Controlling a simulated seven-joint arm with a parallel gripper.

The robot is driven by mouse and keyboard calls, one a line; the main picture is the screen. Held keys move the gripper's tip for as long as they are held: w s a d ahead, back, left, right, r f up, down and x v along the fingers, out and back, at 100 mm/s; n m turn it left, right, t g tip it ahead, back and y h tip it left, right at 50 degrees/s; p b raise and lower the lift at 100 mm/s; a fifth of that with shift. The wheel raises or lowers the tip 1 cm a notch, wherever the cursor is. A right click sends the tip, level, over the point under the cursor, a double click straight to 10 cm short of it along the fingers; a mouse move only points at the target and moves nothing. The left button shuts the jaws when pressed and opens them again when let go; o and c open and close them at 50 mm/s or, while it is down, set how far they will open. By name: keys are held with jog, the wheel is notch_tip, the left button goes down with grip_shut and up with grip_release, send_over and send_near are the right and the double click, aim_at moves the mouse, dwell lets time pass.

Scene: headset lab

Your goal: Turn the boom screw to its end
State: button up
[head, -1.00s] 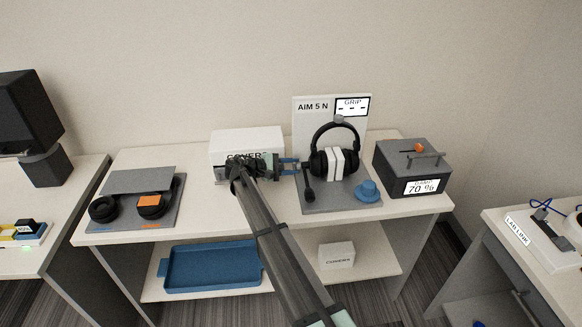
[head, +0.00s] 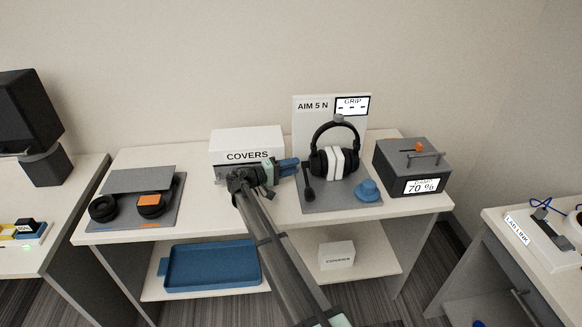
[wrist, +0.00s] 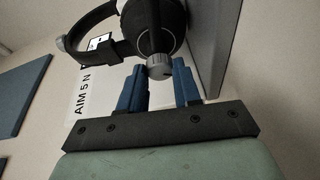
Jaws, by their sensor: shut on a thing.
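My gripper (head: 292,166) reaches the left side of that cup from the left. In the wrist view, the boom screw (wrist: 159,67), a small grey ridged knob on the ear cup, sits between the blue fingertips of my gripper (wrist: 160,76). The fingers are shut on it. In the head view the fingers hide the screw.
The COVERS box (head: 247,146) stands just behind my wrist. A blue knob-like piece (head: 368,190) lies on the stand's grey base (head: 335,203). A grey box reading 70 % (head: 412,168) stands to the right. A pad with black ear cups (head: 165,184) lies left. The table front is clear.

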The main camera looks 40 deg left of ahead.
jog(key=shift+f+m+t, duration=0.1)
jog(key=shift+m+t, duration=0.3)
jog(key=shift+m, duration=0.8)
jog(key=o, duration=1.1)
jog(key=shift+c, duration=0.2)
jog(key=shift+v, duration=3.75)
